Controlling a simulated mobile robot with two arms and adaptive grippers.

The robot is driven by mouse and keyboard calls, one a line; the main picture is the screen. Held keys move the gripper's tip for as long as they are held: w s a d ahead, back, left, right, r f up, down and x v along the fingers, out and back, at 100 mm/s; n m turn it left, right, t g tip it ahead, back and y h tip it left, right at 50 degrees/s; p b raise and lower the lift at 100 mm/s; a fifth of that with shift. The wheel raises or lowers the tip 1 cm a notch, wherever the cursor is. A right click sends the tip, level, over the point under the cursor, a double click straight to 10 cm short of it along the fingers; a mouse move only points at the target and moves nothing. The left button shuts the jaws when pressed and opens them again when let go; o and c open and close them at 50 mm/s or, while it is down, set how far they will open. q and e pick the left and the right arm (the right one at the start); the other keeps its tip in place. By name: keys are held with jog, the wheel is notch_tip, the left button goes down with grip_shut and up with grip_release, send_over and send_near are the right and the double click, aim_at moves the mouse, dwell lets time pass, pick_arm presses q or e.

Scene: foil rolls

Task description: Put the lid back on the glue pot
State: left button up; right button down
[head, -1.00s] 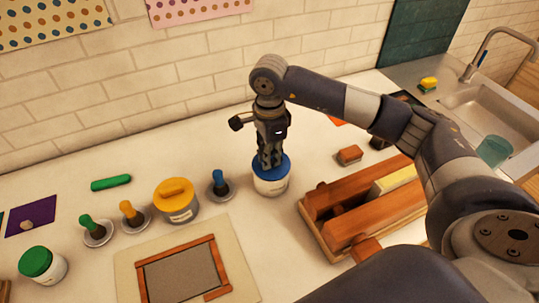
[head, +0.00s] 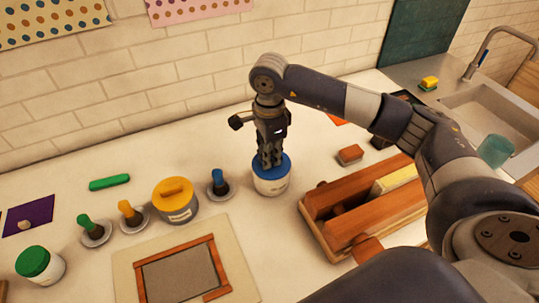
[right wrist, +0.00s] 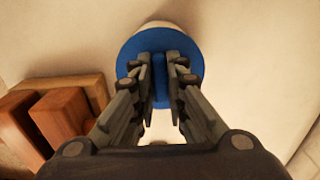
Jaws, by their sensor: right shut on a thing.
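A white pot (head: 271,184) stands on the counter, with a blue lid (head: 282,163) on its top. My right gripper (head: 270,162) points straight down over it and is shut on the raised grip of the blue lid. In the right wrist view the round blue lid (right wrist: 130,62) lies under both fingers (right wrist: 160,88), with the grip between them. The lid looks level and touching the pot's rim; whether it is fully seated is hard to tell. My left gripper is not in view.
A grey pot with a yellow lid (head: 175,190), a green-lidded jar (head: 36,263) and several brushes in round holders stand to the left. A wooden tray (head: 310,213) lies to the right, with a brown block (head: 349,154) behind it. A framed screen (head: 182,273) lies in front.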

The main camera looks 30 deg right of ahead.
dwell(0.4)
jog(key=c, duration=1.5)
grip_release()
jog(key=shift+c, duration=0.2)
jog(key=o, duration=0.5)
jog(key=shift+r+p, duration=1.65)
jog(key=shift+r, duration=1.9)
